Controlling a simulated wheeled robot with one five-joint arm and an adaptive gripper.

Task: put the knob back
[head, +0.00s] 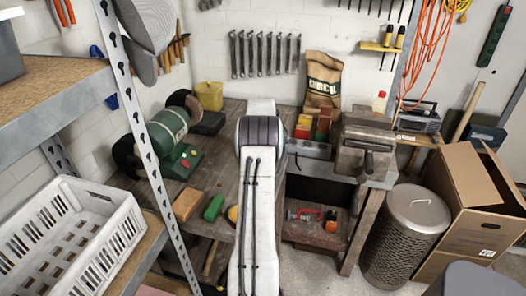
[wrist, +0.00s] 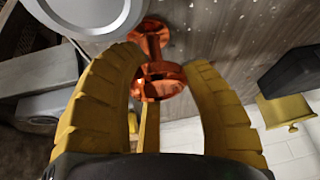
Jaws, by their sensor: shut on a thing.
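My gripper (wrist: 165,62) shows in the wrist view as two yellow ribbed fingers, shut on an orange metallic knob (wrist: 161,80). The knob has a ring-like near end and a second flared part farther off, between and beyond the fingertips. A yellow bar shows below it, between the fingers. In the head view my white arm reaches over the workbench (head: 226,112), and the gripper and knob are hidden. A grey vise (head: 365,150) stands at the bench's right end. I cannot make out where the knob's seat is.
A paper sack (head: 323,82) is behind the vise. A metal shelf with a white crate (head: 70,238) is at left. A mesh bin (head: 405,235) and cardboard box (head: 480,205) are at right.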

